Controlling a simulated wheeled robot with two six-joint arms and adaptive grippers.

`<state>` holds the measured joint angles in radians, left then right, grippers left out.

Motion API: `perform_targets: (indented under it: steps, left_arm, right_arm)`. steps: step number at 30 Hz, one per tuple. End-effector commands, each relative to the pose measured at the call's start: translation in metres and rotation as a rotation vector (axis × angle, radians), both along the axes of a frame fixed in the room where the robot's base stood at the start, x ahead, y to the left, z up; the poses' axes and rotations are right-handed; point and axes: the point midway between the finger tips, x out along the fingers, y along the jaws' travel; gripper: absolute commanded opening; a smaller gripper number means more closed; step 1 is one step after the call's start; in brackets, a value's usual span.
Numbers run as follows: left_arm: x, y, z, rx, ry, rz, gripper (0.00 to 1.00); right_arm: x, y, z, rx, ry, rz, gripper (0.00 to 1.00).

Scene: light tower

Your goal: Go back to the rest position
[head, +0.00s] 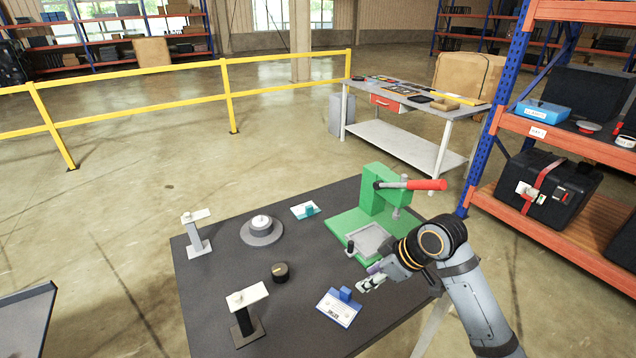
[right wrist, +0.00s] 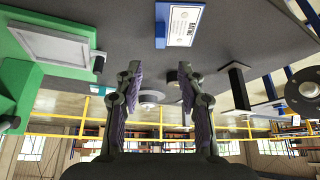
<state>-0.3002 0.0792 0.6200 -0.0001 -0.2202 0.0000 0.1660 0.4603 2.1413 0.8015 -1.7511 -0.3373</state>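My right gripper (head: 368,284) hangs over the right part of the dark table (head: 215,305), just in front of the green press (head: 375,207) with its red handle. In the right wrist view the two fingers of my right gripper (right wrist: 157,70) stand apart with nothing between them, so it is open and empty. The press (right wrist: 22,90) shows there at the left. My left gripper is not in the head view.
A blue-and-white label stand (head: 338,307) is left of my right gripper. A black puck (head: 280,271), a grey round base (head: 262,232), a teal label stand (head: 305,210) and two T-shaped stands (head: 197,230) (head: 246,312) are also on the table. Shelves (head: 590,150) stand at right.

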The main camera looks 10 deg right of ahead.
Motion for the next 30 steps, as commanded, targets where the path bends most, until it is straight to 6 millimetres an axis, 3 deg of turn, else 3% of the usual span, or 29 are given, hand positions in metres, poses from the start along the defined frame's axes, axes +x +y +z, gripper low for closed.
perform_targets:
  steps: [5, 9, 15, 21, 24, 30]
  left_arm:
    - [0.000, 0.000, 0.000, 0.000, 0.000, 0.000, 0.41]
    - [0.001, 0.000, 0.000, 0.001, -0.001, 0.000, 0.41]
    - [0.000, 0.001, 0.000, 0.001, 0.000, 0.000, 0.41]
    - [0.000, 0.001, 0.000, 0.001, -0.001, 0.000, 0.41]
    - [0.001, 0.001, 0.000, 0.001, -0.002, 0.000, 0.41]
    - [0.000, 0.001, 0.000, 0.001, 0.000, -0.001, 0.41]
  right_arm:
    - [-0.032, 0.005, -0.047, -0.017, 0.053, -0.131, 0.39]
    - [-0.074, 0.002, -0.087, -0.052, 0.097, -0.306, 0.39]
    - [-0.126, -0.011, -0.116, -0.109, 0.133, -0.513, 0.39]
    - [-0.174, -0.031, -0.131, -0.180, 0.159, -0.691, 0.39]
    - [-0.162, -0.034, -0.167, -0.184, 0.170, -0.686, 0.39]
    - [-0.156, -0.042, -0.241, -0.192, 0.200, -0.690, 0.39]
